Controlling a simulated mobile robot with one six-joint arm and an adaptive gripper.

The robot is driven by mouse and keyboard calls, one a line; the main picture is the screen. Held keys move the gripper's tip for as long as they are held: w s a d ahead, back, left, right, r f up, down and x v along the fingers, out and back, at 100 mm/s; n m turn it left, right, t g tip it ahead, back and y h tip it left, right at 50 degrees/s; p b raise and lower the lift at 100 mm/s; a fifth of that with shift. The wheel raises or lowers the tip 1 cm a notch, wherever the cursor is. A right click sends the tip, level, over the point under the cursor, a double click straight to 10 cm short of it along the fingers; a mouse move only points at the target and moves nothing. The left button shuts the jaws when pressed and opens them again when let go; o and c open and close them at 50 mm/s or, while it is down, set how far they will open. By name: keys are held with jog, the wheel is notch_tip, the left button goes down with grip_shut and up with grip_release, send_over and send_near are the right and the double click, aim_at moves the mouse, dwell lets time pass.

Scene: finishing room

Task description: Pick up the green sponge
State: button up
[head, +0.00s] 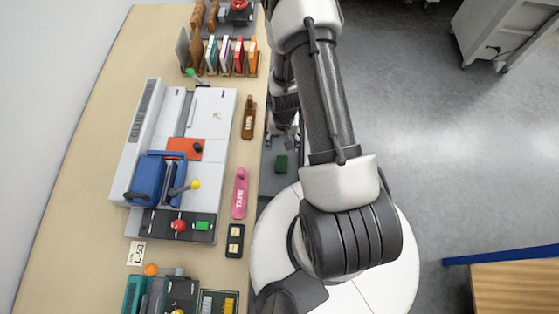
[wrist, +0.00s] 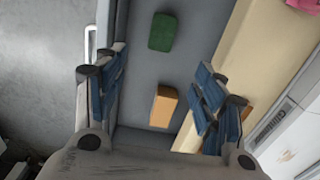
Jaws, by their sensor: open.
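The green sponge (wrist: 162,32) lies on a grey surface in the upper middle of the wrist view. It also shows in the head view (head: 281,164), just right of the bench edge and below my gripper (head: 284,141). In the wrist view my gripper (wrist: 162,70) is open, its blue-padded fingers spread to the left and right. Nothing is held between them. The sponge appears beyond the fingertips, apart from them.
An orange-tan block (wrist: 164,106) lies on the same grey surface, between the fingers in the wrist view. The wooden bench (head: 87,130) runs alongside, carrying a grey machine (head: 216,110), a pink tape holder (head: 240,193) and a brown one (head: 249,118).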

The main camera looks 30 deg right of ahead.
aim_at(282, 161)
notch_tip(282, 161, down, 17)
jog(key=b, duration=1.4)
jog(key=shift+w+a+r, duration=0.1)
jog(key=shift+r, duration=0.1)
jog(key=shift+c, duration=0.5)
jog(key=c, duration=0.6)
jog(key=shift+c, duration=0.4)
